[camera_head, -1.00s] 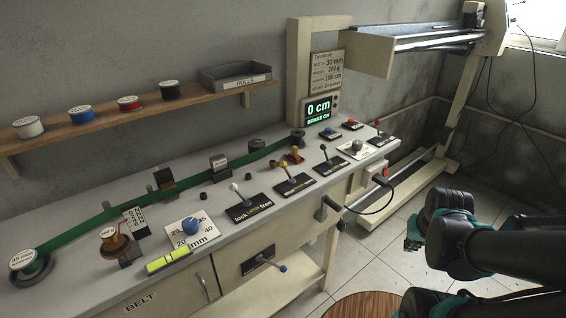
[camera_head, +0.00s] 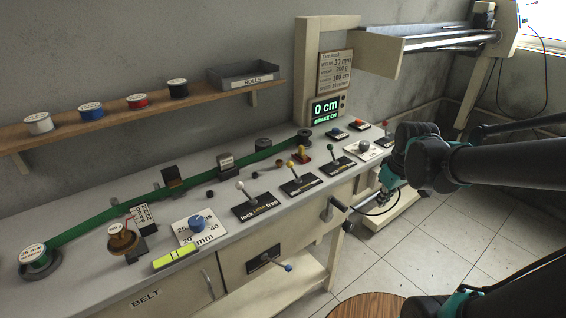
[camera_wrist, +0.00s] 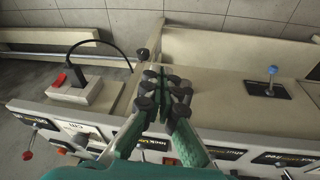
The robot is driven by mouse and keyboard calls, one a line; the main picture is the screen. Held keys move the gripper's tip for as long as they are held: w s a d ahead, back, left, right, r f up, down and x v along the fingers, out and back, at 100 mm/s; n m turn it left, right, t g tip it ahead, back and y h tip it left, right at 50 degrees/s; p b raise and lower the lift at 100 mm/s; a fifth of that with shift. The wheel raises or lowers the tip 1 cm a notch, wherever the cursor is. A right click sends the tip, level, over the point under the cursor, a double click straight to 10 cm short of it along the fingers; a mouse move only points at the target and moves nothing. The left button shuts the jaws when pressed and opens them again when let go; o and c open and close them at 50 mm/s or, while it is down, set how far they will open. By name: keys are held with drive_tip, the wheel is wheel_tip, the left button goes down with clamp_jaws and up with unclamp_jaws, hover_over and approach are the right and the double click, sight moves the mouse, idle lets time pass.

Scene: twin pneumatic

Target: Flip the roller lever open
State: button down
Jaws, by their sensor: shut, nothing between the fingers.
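Several levers on black plates stand along the bench. In the head view one has a white knob (camera_head: 240,186) over a plate reading "lock" and "free", one a yellow knob (camera_head: 291,165), one a green knob (camera_head: 331,147) and one a red knob (camera_head: 385,124). A lever with a blue knob (camera_head: 288,268) sits on the cabinet front; it also shows in the wrist view (camera_wrist: 272,70). I cannot read which is the roller lever. My gripper (camera_head: 386,208) is shut and empty, off the bench's right front. Its fingers show in the wrist view (camera_wrist: 165,85), apart from every lever.
A crank handle (camera_head: 338,204) juts from the bench front. A red switch box (camera_wrist: 85,92) with a black cable is near my gripper. A green belt (camera_head: 190,183) runs along the bench back. A round wooden stool top (camera_head: 362,306) stands in front.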

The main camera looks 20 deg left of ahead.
drive_tip(key=w+a+r+n, duration=0.2)
drive_tip(key=a+r+n, duration=0.2)
drive_tip(key=a, duration=0.3)
wheel_tip(320, 180, up, 12)
drive_tip(key=r+n+g, duration=0.1)
drive_tip(key=n+g, duration=0.2)
drive_tip(key=n, duration=1.2)
hover_over(293, 170)
drive_tip(key=s+a, duration=0.5)
drive_tip(key=shift+d+f, duration=0.2)
drive_tip(key=shift+f, duration=0.05)
drive_tip(key=shift+f+m, duration=0.15)
drive_tip(key=shift+m, duration=0.15)
drive_tip(key=f, duration=0.9)
drive_tip(key=shift+a+f, duration=0.4)
drive_tip(key=shift+w+d+r, duration=0.2)
drive_tip(key=shift+w+d, duration=0.2)
drive_tip(key=shift+d, duration=0.05)
drive_tip(key=shift+w+d+r, duration=0.15)
drive_tip(key=shift+w+d, duration=0.25)
drive_tip(key=shift+d, duration=0.05)
drive_tip(key=shift+w+d+r, duration=0.25)
drive_tip(key=shift+w+d, duration=0.25)
drive_tip(key=shift+w, duration=0.1)
